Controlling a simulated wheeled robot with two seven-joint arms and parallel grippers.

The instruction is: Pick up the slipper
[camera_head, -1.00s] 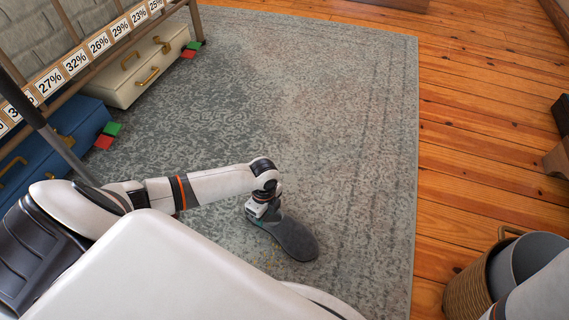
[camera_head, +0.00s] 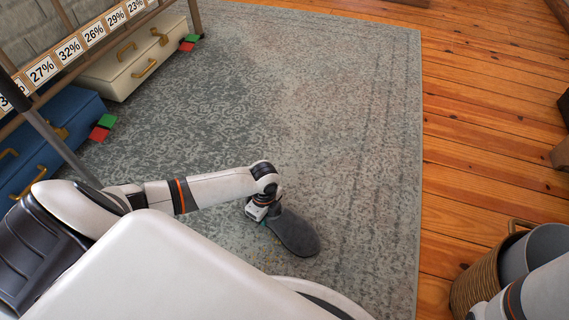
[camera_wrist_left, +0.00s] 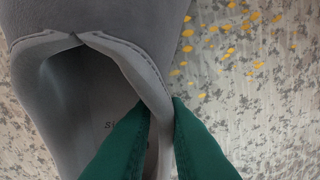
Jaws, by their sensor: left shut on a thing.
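The grey slipper (camera_head: 296,233) is at the end of my left arm, over the grey rug, in the head view. My left gripper (camera_head: 262,212) is at its near, left end. In the left wrist view the slipper (camera_wrist_left: 100,25) fills the upper left, its opening facing the camera. The green fingers of my left gripper (camera_wrist_left: 160,110) are shut on the side wall of the opening, one inside and one outside. I cannot tell whether the sole touches the rug. My right arm shows at the lower right edge, its gripper out of view.
The patterned rug (camera_head: 330,120) is mostly clear. A blue suitcase (camera_head: 55,140) and a cream suitcase (camera_head: 135,60) stand under a rack at the left, with red and green blocks beside them. A wicker basket (camera_head: 478,285) stands on the wooden floor at the lower right.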

